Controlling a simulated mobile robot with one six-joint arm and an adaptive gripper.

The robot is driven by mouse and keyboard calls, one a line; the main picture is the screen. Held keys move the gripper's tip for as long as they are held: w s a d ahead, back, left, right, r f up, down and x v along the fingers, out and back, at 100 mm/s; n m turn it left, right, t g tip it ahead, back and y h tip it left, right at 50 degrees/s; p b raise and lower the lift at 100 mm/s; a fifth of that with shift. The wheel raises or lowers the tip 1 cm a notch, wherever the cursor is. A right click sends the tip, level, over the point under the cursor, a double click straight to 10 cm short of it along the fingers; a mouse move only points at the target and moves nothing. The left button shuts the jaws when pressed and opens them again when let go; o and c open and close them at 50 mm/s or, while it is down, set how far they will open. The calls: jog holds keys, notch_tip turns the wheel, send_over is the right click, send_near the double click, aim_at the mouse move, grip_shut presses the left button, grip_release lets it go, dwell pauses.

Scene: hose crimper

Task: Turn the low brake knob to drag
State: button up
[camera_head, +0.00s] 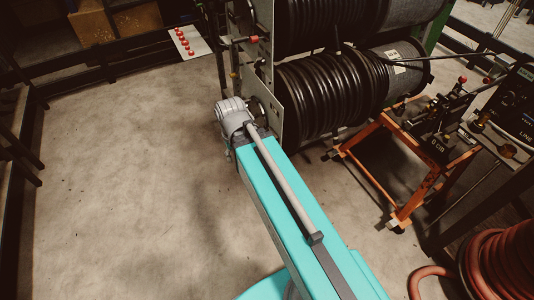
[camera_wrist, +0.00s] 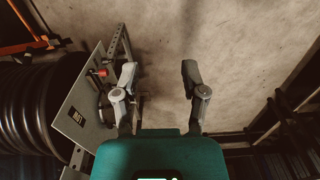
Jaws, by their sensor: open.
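The lower hose reel (camera_head: 320,92) carries black hose behind a grey side plate (camera_head: 283,95). In the wrist view this plate (camera_wrist: 75,115) stands left of my gripper. A dark round part (camera_head: 262,108) on the plate, perhaps the low brake knob, is partly hidden behind my wrist in the head view. A small red-tipped part (camera_wrist: 98,72) shows at the plate's edge in the wrist view. My gripper (camera_wrist: 160,75) is open and empty, with bare floor between its fingers. Its left finger is close beside the plate; contact cannot be told. The knob's setting cannot be read.
An orange stand (camera_head: 425,185) with a crimping tool is at right, near a red hose coil (camera_head: 502,265). Dark rails (camera_wrist: 280,115) stand at the right of the wrist view. The left floor is clear.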

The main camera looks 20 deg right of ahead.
jog(key=w+d+f+m+t+h+b, duration=0.1)
jog(key=w+d+f+m+h+b, duration=0.2)
jog(key=w+f+m+b, duration=0.4)
jog(key=w+d+f+m+t+h+b, duration=0.1)
jog(key=w+d+f+m+h+b, duration=0.3)
jog(key=f+b, duration=1.2)
jog(key=w+d+f+m+t+h+b, duration=0.1)
jog(key=w+d+f+m+h+b, duration=0.2)
jog(key=b, duration=2.1)
jog(key=w+f+m+h, duration=0.3)
jog(key=w+f+m, duration=0.4)
jog(key=w+f, duration=0.1)
jog(key=shift+w+d+f+m+h+b, duration=0.35)
jog(key=shift+d+f+m+h, duration=0.05)
jog(key=shift+f, duration=0.35)
jog(key=shift+d, duration=0.15)
jog(key=b+x, duration=0.4)
jog(key=x, duration=0.9)
jog(key=shift+w+d+f, duration=0.1)
jog(key=shift+w+d, duration=0.1)
